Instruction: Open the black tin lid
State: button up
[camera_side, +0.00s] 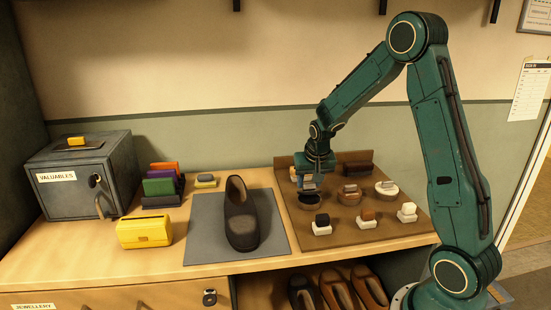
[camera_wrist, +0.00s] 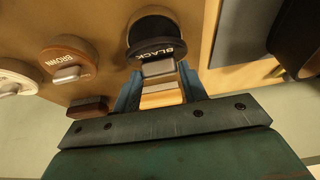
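The black tin (camera_side: 309,201) stands at the left of the brown board, with its dark round top showing. In the wrist view, its lid (camera_wrist: 156,49) carries the word BLACK and has a grey tab (camera_wrist: 159,68) on the side towards me. My gripper (camera_side: 310,182) is at the back edge of this tin. In the wrist view, the fingers of my gripper (camera_wrist: 160,75) flank the tab and look closed on its two sides. A pale rim shows on the far side of the lid. I cannot tell how far the lid is raised.
The brown tin (camera_side: 349,197) stands just right of it, with a pale tin (camera_side: 386,188) beyond. Several small brushes stand on the board, including a white-based one (camera_side: 321,225) in front. A dark shoe (camera_side: 240,215) lies on a grey mat (camera_side: 202,225) to the left.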

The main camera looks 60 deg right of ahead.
grip_shut()
jog(key=shift+w+d, duration=0.15)
jog(key=shift+w+d+r+g+y, duration=0.2)
jog(key=shift+w+d+g+y, duration=0.25)
jog(key=shift+g+y, duration=0.4)
jog(key=shift+w+d+r+g+y, duration=0.2)
jog(key=shift+w+d+g+y, duration=0.25)
jog(key=shift+g+y, duration=0.4)
jog(key=shift+w+d+g+y, duration=0.25)
jog(key=shift+w+g+y, duration=0.15)
jog(key=shift+g+y, duration=0.35)
jog(key=shift+w+d+g+y, duration=0.1)
jog(key=shift+w+g+y, duration=0.25)
jog(key=shift+w+y, duration=0.15)
jog(key=shift+f, duration=0.1)
jog(key=shift+d+g, duration=0.25)
jog(key=shift+g, duration=0.05)
